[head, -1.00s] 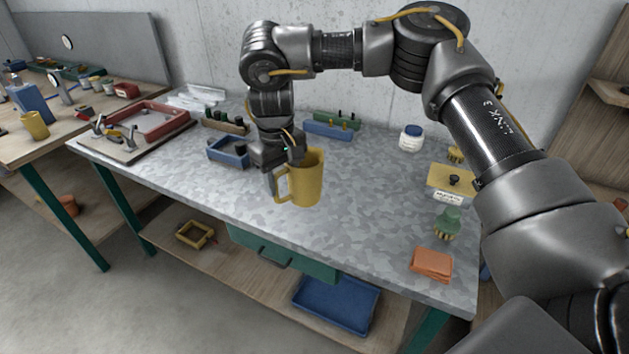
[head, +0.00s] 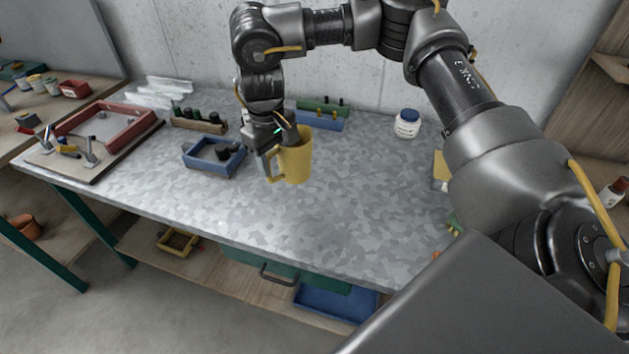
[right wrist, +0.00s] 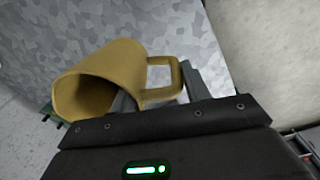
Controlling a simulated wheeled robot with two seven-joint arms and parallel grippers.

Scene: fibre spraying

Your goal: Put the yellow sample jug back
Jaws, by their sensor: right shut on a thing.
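The yellow sample jug (head: 296,157) is upright in the head view, in front of the wall and over the middle of the grey worktop (head: 340,220). My right gripper (head: 273,153) is shut on the jug at its handle side. In the right wrist view the jug (right wrist: 112,78) shows its open mouth, and its handle lies by the fingers of my right gripper (right wrist: 160,92). The jug looks empty inside as far as I see. I cannot tell whether its base touches the worktop. My left gripper is not in view.
A blue tray (head: 190,158) with dark pieces stands left of the jug. A blue-and-green rack (head: 322,122) is behind it, and a white jar (head: 407,124) with a blue lid is to the right. A red frame (head: 150,122) lies far left. The worktop's front middle is clear.

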